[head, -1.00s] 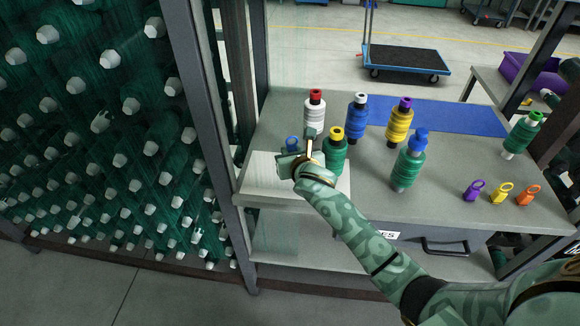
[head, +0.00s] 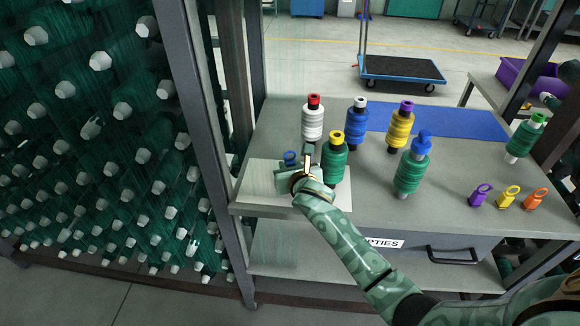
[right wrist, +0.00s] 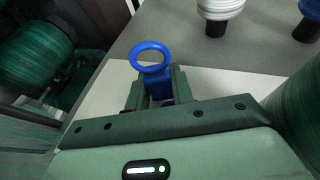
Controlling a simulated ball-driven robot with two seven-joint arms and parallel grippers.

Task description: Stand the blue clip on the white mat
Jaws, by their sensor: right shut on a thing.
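The blue clip (right wrist: 152,56) has a round ring on top and shows upright between the fingers of my right gripper (right wrist: 157,92) in the right wrist view. In the head view the clip's ring (head: 290,157) shows just beyond my right gripper (head: 297,172), which is shut on it. The gripper hides the clip's lower part, so I cannot tell whether it touches the mat. The white mat (head: 258,184) lies on the left end of the grey table, under and around the gripper. My left gripper is not in view.
A green spool with a yellow cap (head: 335,163) stands close to the right of my gripper. A red-capped white spool (head: 313,122) stands behind it. A rack post (head: 205,150) borders the table's left side.

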